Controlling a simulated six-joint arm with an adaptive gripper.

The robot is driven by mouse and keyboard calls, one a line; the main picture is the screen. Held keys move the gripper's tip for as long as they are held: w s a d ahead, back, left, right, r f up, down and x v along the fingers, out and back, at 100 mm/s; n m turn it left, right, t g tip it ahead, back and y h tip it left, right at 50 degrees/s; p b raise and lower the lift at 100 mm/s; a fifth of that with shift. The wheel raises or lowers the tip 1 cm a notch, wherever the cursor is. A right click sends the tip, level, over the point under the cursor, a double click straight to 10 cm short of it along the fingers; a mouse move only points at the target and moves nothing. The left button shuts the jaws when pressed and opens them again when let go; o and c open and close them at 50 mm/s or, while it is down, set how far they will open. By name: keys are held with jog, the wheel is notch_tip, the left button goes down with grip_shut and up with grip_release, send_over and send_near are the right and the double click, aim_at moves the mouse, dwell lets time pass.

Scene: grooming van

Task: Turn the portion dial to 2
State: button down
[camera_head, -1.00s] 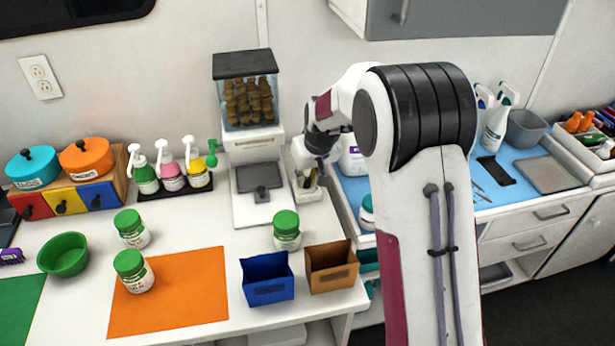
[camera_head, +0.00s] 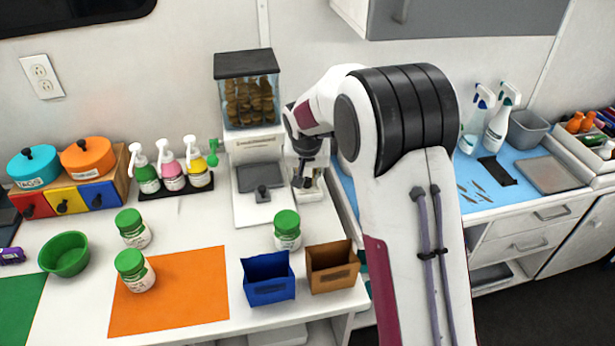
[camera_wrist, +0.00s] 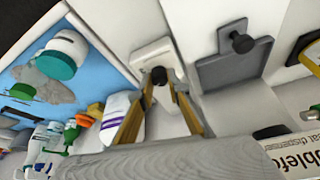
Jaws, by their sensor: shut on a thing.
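The kibble dispenser (camera_head: 257,146) stands at the back of the white counter, with a clear hopper of brown kibble (camera_head: 250,100) under a black lid. A white block (camera_wrist: 152,50) with a small dark round knob, which looks like the portion dial (camera_wrist: 159,75), is beside the dispenser's grey plate (camera_wrist: 236,66). My gripper (camera_head: 303,182) is at this block, right of the grey plate; the wrist view also shows my gripper (camera_wrist: 160,88), its two tan fingers on either side of the knob and shut on it. No dial numbers or pointer can be read.
A green-lidded jar (camera_head: 287,230), a blue bin (camera_head: 268,279) and a brown bin (camera_head: 332,268) stand in front of the dispenser. Pump bottles (camera_head: 171,170) are to its left. The orange mat (camera_head: 180,300) is mostly bare.

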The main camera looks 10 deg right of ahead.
dwell(0.4)
jog(key=c, duration=1.9)
grip_release()
jog(key=shift+r, duration=0.1)
jog(key=shift+v, duration=5.95)
jog(key=shift+a, duration=0.15)
